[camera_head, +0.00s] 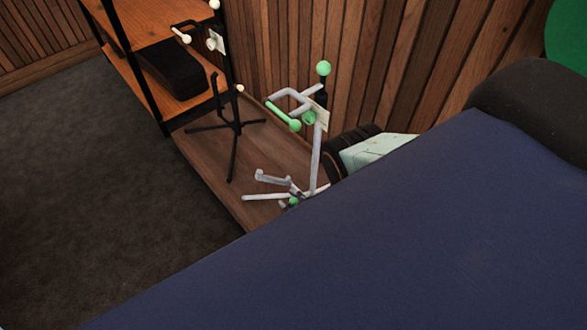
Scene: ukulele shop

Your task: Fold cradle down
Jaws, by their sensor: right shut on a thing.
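A grey stand (317,152) with green knobs stands upright on a low wooden platform, right of the picture's middle. A green ball tops its post. A bent grey cradle arm (289,95) with green ends sticks out to the left near the top, beside a small pale tag. A lower grey bracket (272,179) and splayed legs show near the base. A big navy surface, which appears to be a part of my own arm, fills the lower right and covers the area beside the base. I make out no fingers of my right gripper, and my left gripper does not show.
A black stand (235,125) with white knobs stands left of the grey one. A shelf rack (150,25) with a black case (170,73) is behind it. Black ribbed items (350,140) and a mint box (378,150) sit right of the grey stand. Dark carpet (90,190) is clear at left.

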